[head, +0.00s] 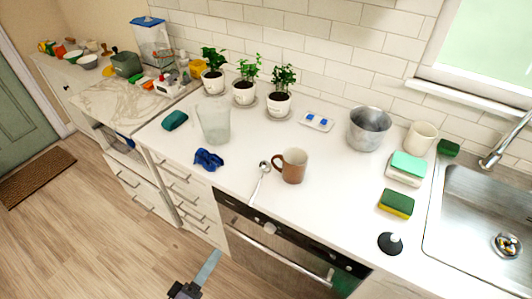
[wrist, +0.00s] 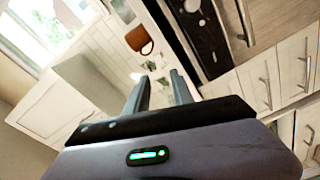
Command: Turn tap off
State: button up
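The tap (head: 505,142) is a silver metal spout at the right edge of the head view. I cannot make out running water. In the wrist view my gripper (wrist: 159,80) has two grey fingers set apart with nothing between them. It is off the front of the counter, with drawers and a dark appliance front beyond it. It is well away from the tap, which I cannot make out in the wrist view.
A brown mug (head: 292,166) and a clear container (head: 213,124) stand farther left. The wooden floor (head: 110,235) in front is clear.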

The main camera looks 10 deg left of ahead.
aim_at(251, 204)
jog(key=b+x, duration=0.1)
jog(key=x, duration=0.4)
jog(key=b+x, duration=0.2)
jog(key=x, duration=0.4)
jog(key=b+x, duration=0.1)
jog(key=x, duration=0.5)
jog(key=shift+w+f, duration=0.1)
jog(key=shift+f, duration=0.15)
jog(key=shift+r, duration=0.1)
grip_shut()
